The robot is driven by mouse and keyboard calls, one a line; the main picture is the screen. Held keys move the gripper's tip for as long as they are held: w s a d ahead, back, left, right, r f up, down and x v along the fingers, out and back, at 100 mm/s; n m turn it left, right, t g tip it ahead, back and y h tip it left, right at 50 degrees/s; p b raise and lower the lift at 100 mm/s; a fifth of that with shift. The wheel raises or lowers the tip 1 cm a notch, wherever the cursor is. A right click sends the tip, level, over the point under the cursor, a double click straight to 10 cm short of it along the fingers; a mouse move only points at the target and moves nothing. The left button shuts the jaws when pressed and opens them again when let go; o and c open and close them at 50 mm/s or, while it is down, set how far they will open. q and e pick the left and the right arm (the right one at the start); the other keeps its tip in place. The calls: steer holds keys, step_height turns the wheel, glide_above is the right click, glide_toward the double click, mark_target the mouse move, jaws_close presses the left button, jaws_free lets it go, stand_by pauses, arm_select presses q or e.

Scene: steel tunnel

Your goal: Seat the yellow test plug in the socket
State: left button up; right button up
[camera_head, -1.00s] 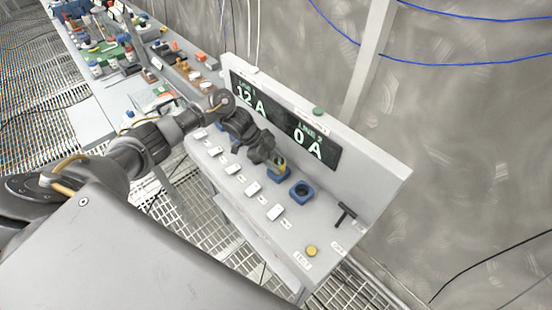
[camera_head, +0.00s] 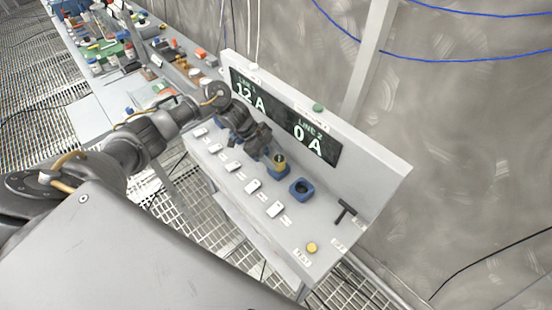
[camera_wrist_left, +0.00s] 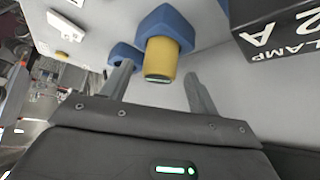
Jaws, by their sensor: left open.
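The yellow test plug (camera_head: 280,162) stands in a blue socket (camera_head: 278,173) on the grey panel's shelf, in front of the display; I cannot tell how deep it sits. In the left wrist view the yellow plug (camera_wrist_left: 161,60) sticks out of a blue block (camera_wrist_left: 163,24). My left gripper (camera_head: 262,150) is open and empty, close to the plug and to its left. In the left wrist view its two fingers (camera_wrist_left: 157,88) are apart, with the plug's end beyond and between them, not gripped. A second blue socket (camera_head: 301,188) to the right is empty. My right gripper is not in view.
The panel's display (camera_head: 285,118) reads 12 A and 0 A. A row of white switches (camera_head: 252,187) lines the shelf front. A black T-handle (camera_head: 346,210) and a yellow button (camera_head: 312,248) are at the right. A cluttered bench (camera_head: 110,60) stands at back left.

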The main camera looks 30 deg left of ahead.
arm_select(q)
steer(key=b+v, duration=0.2)
steer(key=v, duration=0.8)
steer(key=shift+r, duration=0.15)
steer(key=shift+a, duration=0.1)
